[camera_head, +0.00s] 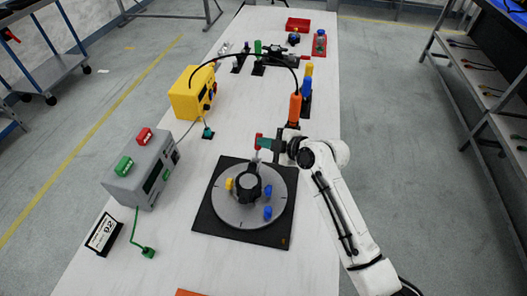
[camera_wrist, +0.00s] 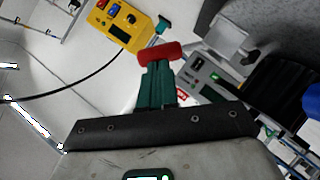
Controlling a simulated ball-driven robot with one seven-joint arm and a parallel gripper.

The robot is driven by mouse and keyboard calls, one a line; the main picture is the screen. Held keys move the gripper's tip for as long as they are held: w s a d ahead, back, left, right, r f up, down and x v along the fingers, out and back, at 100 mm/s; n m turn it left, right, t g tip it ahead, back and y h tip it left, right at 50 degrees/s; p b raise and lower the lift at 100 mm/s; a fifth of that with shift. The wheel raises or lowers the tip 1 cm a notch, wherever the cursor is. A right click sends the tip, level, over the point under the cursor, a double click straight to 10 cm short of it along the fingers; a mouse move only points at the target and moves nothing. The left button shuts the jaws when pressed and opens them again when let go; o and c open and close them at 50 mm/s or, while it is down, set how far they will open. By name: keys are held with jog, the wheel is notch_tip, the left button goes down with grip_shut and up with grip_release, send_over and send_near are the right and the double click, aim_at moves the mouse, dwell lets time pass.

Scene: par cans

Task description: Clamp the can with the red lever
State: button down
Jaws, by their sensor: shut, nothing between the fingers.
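A red lever grip (camera_head: 258,141) stands upright at the far edge of a grey disc (camera_head: 229,212) on a black square base (camera_head: 213,222). A dark can-like part (camera_head: 248,186) sits at the disc's centre; which part is the can is not certain. My gripper (camera_head: 266,144) has teal fingers, shut and empty, with tips at the red grip. In the wrist view the red grip (camera_wrist: 160,52) lies across the tips of my shut gripper (camera_wrist: 157,70). The picture does not settle whether they touch. The lever's lower end is partly hidden.
Yellow (camera_head: 229,183) and blue (camera_head: 267,213) knobs sit on the disc. A grey box (camera_head: 143,170), a yellow box (camera_head: 186,97) and a small display (camera_head: 103,235) stand left. An orange cylinder (camera_head: 295,109) stands close behind my gripper. The table's near left part is mostly clear.

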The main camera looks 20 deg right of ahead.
jog(key=shift+w+d+f+m+g+y+b, duration=0.5)
jog(key=shift+w+f+m+g+b, duration=0.1)
jog(key=shift+m+g+b, duration=0.3)
jog(key=shift+w+d+f+m+g+y+b, duration=0.35)
jog(key=shift+w+f+m+g+y+b, duration=0.3)
jog(key=shift+g+b, duration=0.25)
jog(key=shift+w+d+f+m+g+y+b, duration=0.35)
jog(key=shift+w+d+f+m+g+b, duration=0.2)
jog(key=shift+m+g+b, duration=0.4)
jog(key=shift+a, duration=0.1)
jog(key=shift+r, duration=0.1)
